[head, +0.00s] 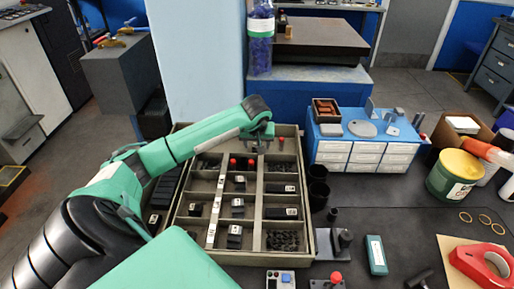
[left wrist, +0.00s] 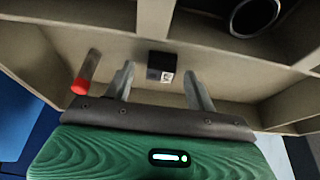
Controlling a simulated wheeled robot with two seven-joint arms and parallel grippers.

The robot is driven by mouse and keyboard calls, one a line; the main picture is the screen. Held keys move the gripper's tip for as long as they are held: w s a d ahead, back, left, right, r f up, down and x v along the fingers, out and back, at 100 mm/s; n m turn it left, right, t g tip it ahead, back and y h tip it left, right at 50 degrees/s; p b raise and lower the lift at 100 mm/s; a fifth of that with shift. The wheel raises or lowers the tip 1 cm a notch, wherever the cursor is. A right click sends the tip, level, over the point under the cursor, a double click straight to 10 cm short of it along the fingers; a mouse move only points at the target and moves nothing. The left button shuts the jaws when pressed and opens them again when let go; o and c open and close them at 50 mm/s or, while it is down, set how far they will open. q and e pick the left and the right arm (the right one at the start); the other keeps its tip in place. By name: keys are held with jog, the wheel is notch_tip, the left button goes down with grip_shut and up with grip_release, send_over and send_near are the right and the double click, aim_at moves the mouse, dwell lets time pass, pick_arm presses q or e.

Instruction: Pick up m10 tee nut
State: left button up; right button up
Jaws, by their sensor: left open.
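My left gripper (head: 261,146) is over the far compartments of the divided tray (head: 309,222). In the left wrist view its two fingers (left wrist: 160,84) are open and apart. A small black block with a white label (left wrist: 161,66), which may be the m10 tee nut, shows in the gap between the fingers on the compartment floor. I see no finger touching it. In the head view this block is hidden under the gripper and arm. Other black parts with white labels (head: 237,207) lie in other compartments. My right gripper is not in view.
Tray dividers surround the gripper. A blue and white drawer unit (head: 362,150) and dark cups (head: 318,190) stand right of the tray.

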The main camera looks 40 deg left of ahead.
pick_arm(q)
jog(key=shift+a+f, duration=0.1)
jog(key=shift+f, duration=0.1)
jog(key=c, duration=1.1)
jog(key=shift+r, duration=0.1)
